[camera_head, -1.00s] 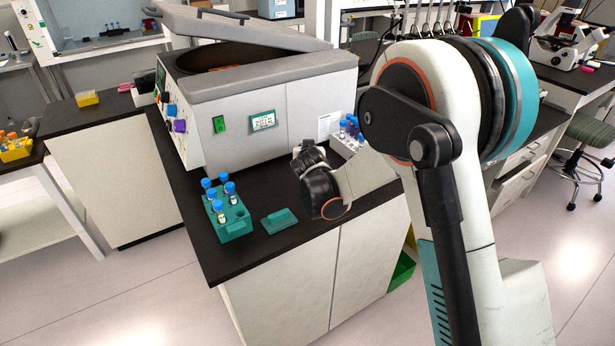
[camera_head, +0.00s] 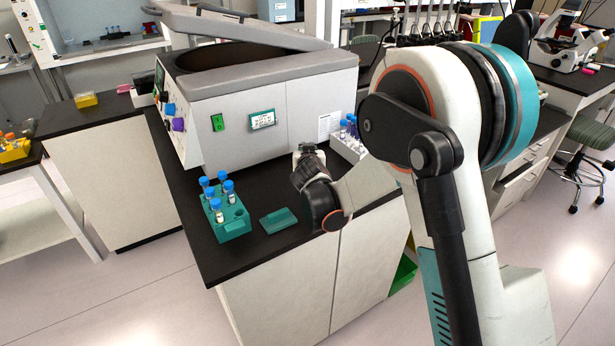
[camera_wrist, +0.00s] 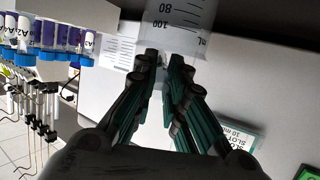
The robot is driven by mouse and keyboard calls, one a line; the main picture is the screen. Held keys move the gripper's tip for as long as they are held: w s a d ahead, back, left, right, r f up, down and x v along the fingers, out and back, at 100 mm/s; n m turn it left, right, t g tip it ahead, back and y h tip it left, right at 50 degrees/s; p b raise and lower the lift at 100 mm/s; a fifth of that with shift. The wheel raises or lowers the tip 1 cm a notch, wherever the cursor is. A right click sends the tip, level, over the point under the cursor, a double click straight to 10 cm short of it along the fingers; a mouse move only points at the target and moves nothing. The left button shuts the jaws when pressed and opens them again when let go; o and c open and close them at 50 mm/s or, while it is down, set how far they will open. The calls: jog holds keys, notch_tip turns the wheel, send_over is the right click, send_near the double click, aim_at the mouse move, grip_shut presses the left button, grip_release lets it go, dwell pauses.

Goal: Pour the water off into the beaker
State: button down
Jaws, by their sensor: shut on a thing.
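The clear beaker (camera_wrist: 180,22) with printed marks 80 and 100 mL shows at the top of the wrist view, its markings upside down. My gripper (camera_wrist: 164,62) is right at its edge, overlapping it in the picture. The dark green fingers are closed to a narrow gap, shut on a slim pale thing that looks like a tube but is mostly hidden. In the head view my gripper (camera_head: 307,150) is over the bench before the centrifuge; my arm hides the beaker. I cannot tell if the tube is tilted or whether water is flowing.
The centrifuge (camera_head: 250,112) stands behind with its lid raised. A teal rack (camera_head: 235,224) holds several blue-capped tubes, beside a flat teal block (camera_head: 278,220). Another tube rack (camera_head: 349,147) is partly behind my arm.

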dwell(0.3)
jog(key=shift+f+t+b, duration=0.2)
jog(key=shift+t+b, duration=0.3)
jog(key=shift+b, duration=0.45)
jog(key=shift+r, duration=0.1)
jog(key=shift+t+b, duration=0.5)
jog(key=shift+b, duration=0.35)
jog(key=shift+t+b, duration=0.5)
jog(key=shift+b, duration=0.4)
jog(key=shift+s+r+t, duration=0.1)
jog(key=shift+t, duration=0.2)
jog(key=shift+b, duration=0.7)
jog(key=shift+t, duration=0.3)
